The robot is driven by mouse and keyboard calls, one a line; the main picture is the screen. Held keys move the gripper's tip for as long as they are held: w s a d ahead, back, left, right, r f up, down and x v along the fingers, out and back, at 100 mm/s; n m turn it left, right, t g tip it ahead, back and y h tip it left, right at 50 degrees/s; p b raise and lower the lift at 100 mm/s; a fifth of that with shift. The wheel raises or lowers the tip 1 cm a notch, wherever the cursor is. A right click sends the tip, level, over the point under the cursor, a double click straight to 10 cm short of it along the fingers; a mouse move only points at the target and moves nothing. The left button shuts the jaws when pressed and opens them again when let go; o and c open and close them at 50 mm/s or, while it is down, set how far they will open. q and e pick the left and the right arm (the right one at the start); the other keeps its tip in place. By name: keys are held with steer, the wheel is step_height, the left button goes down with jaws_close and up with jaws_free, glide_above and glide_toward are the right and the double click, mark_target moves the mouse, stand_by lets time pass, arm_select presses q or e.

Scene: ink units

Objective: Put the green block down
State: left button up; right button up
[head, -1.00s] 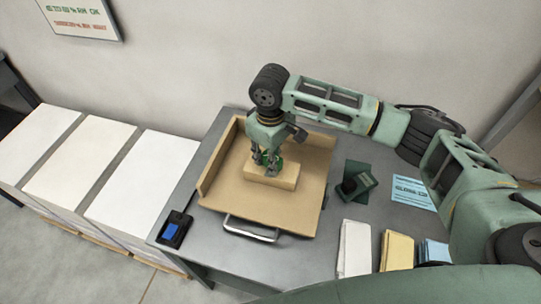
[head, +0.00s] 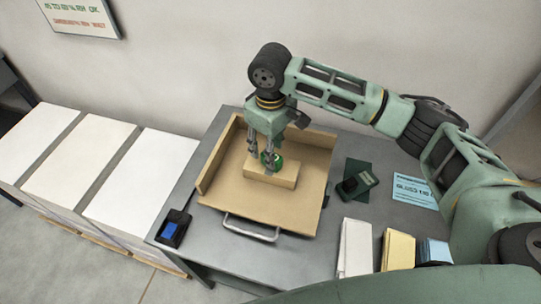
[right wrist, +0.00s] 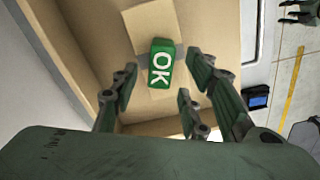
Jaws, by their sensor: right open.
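The green block (right wrist: 161,64), marked "OK" in white, rests on a tan cardboard-coloured block (head: 284,177) inside the shallow tan tray (head: 222,190). In the head view the green block (head: 277,163) shows only partly, beside my fingers. My right gripper (head: 262,164) hangs over the tan block from above. Its fingers are spread and apart from the green block in the right wrist view, where the gripper (right wrist: 165,92) holds nothing. My left gripper is not in view.
The tray has a metal handle (head: 251,229) in front. A dark device with a blue screen (head: 173,228) lies left of it. A dark green stamp-like item (head: 357,184), a blue card (head: 414,191) and folded cloth-like stacks (head: 397,250) lie right. White-topped stacks (head: 128,180) stand left.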

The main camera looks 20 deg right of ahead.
step_height(320, 180, up, 8)
steer(key=b, duration=0.1)
steer(key=shift+r+b, duration=0.25)
steer(key=shift+b, duration=0.05)
steer(key=shift+a+f, duration=0.1)
